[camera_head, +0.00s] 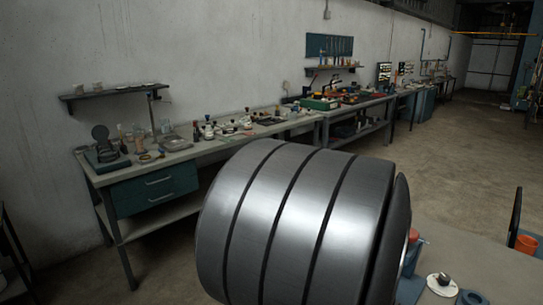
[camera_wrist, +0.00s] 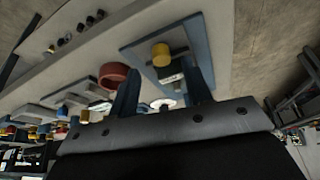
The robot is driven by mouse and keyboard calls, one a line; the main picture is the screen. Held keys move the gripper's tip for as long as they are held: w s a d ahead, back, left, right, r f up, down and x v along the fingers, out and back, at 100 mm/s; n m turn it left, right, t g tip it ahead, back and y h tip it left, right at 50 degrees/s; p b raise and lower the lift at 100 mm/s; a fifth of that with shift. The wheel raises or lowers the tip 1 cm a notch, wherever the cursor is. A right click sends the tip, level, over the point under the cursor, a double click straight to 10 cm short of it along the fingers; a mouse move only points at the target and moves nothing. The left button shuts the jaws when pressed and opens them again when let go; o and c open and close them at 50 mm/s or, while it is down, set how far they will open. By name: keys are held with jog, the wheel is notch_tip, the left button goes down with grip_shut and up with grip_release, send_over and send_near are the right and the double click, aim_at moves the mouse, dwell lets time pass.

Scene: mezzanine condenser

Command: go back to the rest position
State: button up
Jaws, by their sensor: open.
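My gripper (camera_wrist: 160,72) shows in the wrist view with its two dark blue fingers spread apart. I see nothing held between them. Beyond the fingers, a blue tray or plate (camera_wrist: 203,24) lies on a pale bench top (camera_wrist: 98,62). A yellow cylinder (camera_wrist: 161,54) stands on the blue plate, in line with the gap between the fingers. A dark red round piece (camera_wrist: 113,75) is beside the left finger. In the head view, a large grey part of my own arm fills the lower middle and hides what is behind it; the fingers are not clearly seen there.
A long workbench (camera_head: 209,149) with bottles and tools runs along the wall. A shelf (camera_head: 115,91) hangs above its left end. The floor (camera_head: 440,150) at right is clear.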

jog(key=shift+x, duration=2.1)
jog(key=shift+r, duration=0.1)
jog(key=v, duration=1.6)
jog(key=shift+a+r, duration=0.2)
jog(key=shift+s+f, duration=0.1)
jog(key=shift+s, duration=0.05)
jog(key=x, duration=1.6)
jog(key=shift+d, duration=0.2)
jog(key=shift+w+d+f, duration=0.15)
jog(key=shift+w+f, duration=0.05)
jog(key=shift+w, duration=0.05)
jog(key=shift+w+d, duration=0.3)
dwell(1.2)
